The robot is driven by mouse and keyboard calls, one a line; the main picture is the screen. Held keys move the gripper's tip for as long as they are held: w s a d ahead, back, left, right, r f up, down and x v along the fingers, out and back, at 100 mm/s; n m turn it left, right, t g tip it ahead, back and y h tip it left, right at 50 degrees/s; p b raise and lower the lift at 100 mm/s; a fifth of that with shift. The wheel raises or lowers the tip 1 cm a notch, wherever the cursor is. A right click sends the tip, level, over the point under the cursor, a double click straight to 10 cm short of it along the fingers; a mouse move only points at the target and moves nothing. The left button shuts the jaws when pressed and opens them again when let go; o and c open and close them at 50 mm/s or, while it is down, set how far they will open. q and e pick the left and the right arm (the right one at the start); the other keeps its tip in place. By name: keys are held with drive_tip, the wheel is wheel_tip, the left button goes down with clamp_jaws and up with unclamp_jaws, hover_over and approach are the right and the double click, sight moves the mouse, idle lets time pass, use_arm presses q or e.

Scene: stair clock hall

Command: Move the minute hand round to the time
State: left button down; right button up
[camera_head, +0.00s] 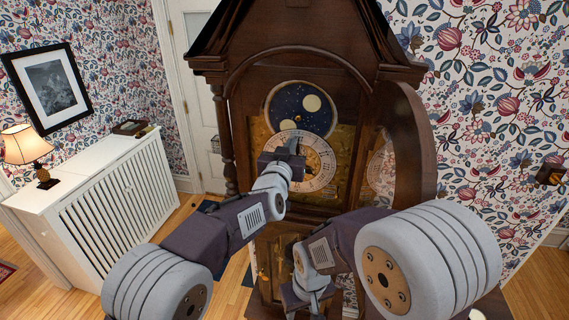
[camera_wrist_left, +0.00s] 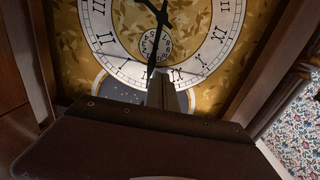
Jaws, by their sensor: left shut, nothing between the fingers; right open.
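The tall dark wood clock has a round pale dial (camera_head: 322,171) with Roman numerals, below a blue moon disc (camera_head: 289,100). In the left wrist view the dial (camera_wrist_left: 211,61) appears turned, with the moon disc at the bottom. A long black hand (camera_wrist_left: 152,62) runs down across the small seconds dial towards the numeral ring. My left gripper (camera_head: 290,148) is in front of the dial and hides part of it. Its shut fingers (camera_wrist_left: 161,88) are close to that hand's tip; I cannot tell whether they touch. My right gripper (camera_head: 309,298) is open, low before the clock's trunk.
An arched hood door (camera_head: 408,135) stands swung open at the dial's right. A white radiator cover (camera_head: 115,195) with a lamp (camera_head: 27,147) stands at the left. Open wooden floor lies between it and the clock.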

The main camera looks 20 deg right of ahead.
use_arm(q)
drive_tip(key=shift+w+a, duration=0.15)
drive_tip(key=shift+a, duration=0.05)
drive_tip(key=b+v, duration=0.5)
drive_tip(key=v, duration=0.4)
drive_tip(key=shift+b, duration=0.4)
